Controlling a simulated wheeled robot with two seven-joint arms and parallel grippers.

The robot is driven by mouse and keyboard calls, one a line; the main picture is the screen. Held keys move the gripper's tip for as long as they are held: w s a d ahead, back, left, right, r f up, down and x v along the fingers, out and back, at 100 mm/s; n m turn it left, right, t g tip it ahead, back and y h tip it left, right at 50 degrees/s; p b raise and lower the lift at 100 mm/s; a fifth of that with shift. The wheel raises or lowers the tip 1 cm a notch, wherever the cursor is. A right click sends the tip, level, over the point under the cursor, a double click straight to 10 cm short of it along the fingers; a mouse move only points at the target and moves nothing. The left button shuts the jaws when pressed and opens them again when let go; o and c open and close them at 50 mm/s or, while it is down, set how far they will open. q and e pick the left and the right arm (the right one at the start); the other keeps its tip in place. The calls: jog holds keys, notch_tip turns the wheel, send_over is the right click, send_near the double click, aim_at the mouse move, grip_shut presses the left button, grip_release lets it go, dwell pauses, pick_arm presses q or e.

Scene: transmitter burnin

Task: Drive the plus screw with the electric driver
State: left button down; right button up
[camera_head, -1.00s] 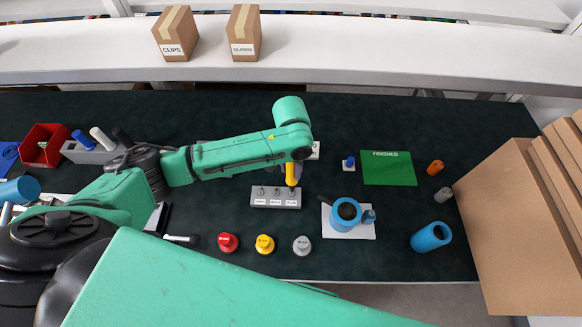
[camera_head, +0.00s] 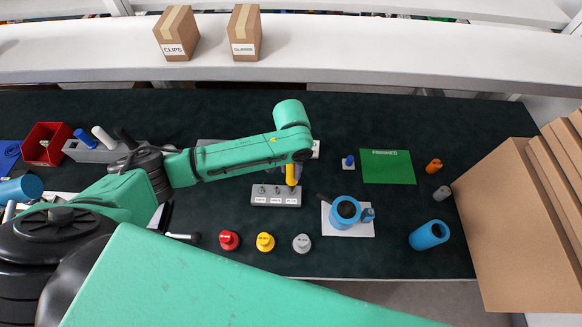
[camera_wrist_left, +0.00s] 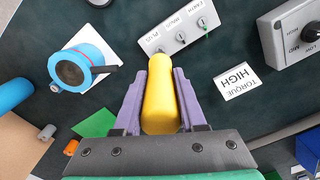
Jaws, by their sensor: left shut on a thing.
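My left gripper (camera_wrist_left: 155,105) is shut on a yellow electric driver (camera_wrist_left: 160,98), held between its two purple fingers. The driver also shows in the head view (camera_head: 291,176) below the end of my green left arm. A grey block (camera_head: 276,201) with several screws in a row stands under and in front of it. In the left wrist view the driver's narrow end points at the block's PLUS end (camera_wrist_left: 152,43), the right end in the head view. I cannot tell whether its tip touches the plus screw. My right gripper is not in view.
A torque card (camera_wrist_left: 238,82) reads HIGH beside a grey knob box (camera_wrist_left: 290,45). Red (camera_head: 229,240), yellow (camera_head: 265,242) and grey (camera_head: 302,243) buttons stand in front of the block. A blue transmitter-like body (camera_head: 345,211) is on a white plate. A green FINISHED mat (camera_head: 388,168) lies right.

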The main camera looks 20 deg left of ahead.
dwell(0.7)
pick_arm(q)
jog(key=shift+f, duration=0.35)
jog(key=shift+r+p, duration=0.1)
jog(key=shift+p, duration=0.25)
jog(key=shift+p, duration=0.35)
jog(key=shift+f, duration=0.3)
dwell(0.5)
